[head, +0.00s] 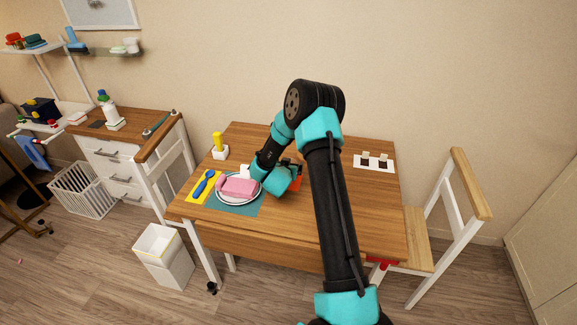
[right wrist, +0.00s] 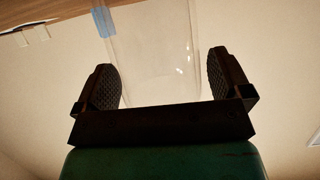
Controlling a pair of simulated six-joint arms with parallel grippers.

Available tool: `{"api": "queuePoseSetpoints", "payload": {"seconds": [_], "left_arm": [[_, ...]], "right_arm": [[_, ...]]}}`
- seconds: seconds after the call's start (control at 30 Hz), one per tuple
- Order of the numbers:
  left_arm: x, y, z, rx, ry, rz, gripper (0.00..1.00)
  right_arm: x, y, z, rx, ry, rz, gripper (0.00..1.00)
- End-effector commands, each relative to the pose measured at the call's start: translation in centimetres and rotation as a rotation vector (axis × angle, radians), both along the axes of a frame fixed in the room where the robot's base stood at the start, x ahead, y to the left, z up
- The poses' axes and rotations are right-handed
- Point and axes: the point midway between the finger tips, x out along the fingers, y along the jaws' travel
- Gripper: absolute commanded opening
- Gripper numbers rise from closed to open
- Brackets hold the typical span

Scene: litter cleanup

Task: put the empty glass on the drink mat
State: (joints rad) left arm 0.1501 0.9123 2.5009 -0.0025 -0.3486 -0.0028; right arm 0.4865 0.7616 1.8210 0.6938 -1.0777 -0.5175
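The clear empty glass (right wrist: 155,50) is between the two fingers of my right gripper (right wrist: 164,88) in the right wrist view. My left gripper is not in view.
A white plate (head: 221,196) with a pink item (head: 238,186) sits on a teal placemat (head: 244,209). The table's front right is clear.

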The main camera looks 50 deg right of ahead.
Motion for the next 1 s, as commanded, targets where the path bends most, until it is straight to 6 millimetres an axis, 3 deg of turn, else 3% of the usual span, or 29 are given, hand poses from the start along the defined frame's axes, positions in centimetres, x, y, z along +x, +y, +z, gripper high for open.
{"api": "queuePoseSetpoints", "payload": {"seconds": [0.33, 0.47, 1.0], "left_arm": [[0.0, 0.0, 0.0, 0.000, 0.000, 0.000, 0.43], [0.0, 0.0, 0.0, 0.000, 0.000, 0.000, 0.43], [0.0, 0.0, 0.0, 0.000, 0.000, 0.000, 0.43]], "right_arm": [[0.0, 0.0, 0.3, 0.000, -0.001, 0.000, 0.98], [-0.4, 0.8, 0.6, 0.001, 0.002, 0.001, 0.98], [-4.7, 8.4, 3.8, 0.001, 0.001, 0.002, 0.98]]}}
